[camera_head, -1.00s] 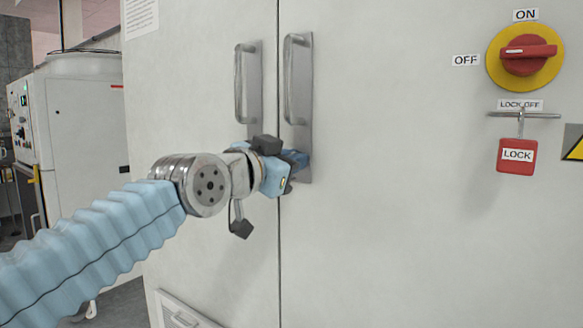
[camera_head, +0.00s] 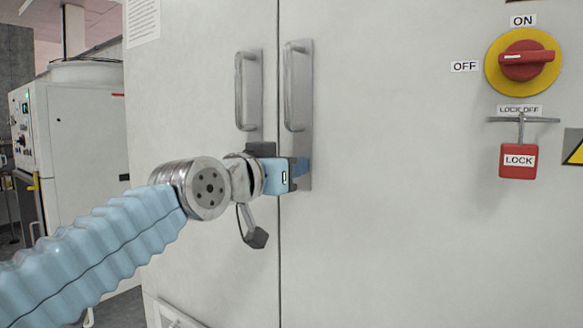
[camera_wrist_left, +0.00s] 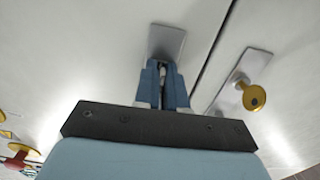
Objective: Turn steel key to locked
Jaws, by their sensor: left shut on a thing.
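My left gripper (camera_head: 300,168) is at the lower end of the right door's handle plate (camera_head: 305,110), and its body hides what it grips in the head view. In the left wrist view, the blue fingers (camera_wrist_left: 162,75) are closed together in front of a small grey plate (camera_wrist_left: 167,38). A thin sliver of metal shows between them, which fits the steel key; most of it is hidden. I cannot read the key's angle. A second plate with a brass-coloured knob (camera_wrist_left: 254,97) is beside it, across the door seam. My right gripper is not in view.
Two steel door handles (camera_head: 290,85) stand out just above my left gripper. A red and yellow rotary switch (camera_head: 526,60) and a red padlock (camera_head: 518,162) on a bar are at the right. The door's lower right is clear.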

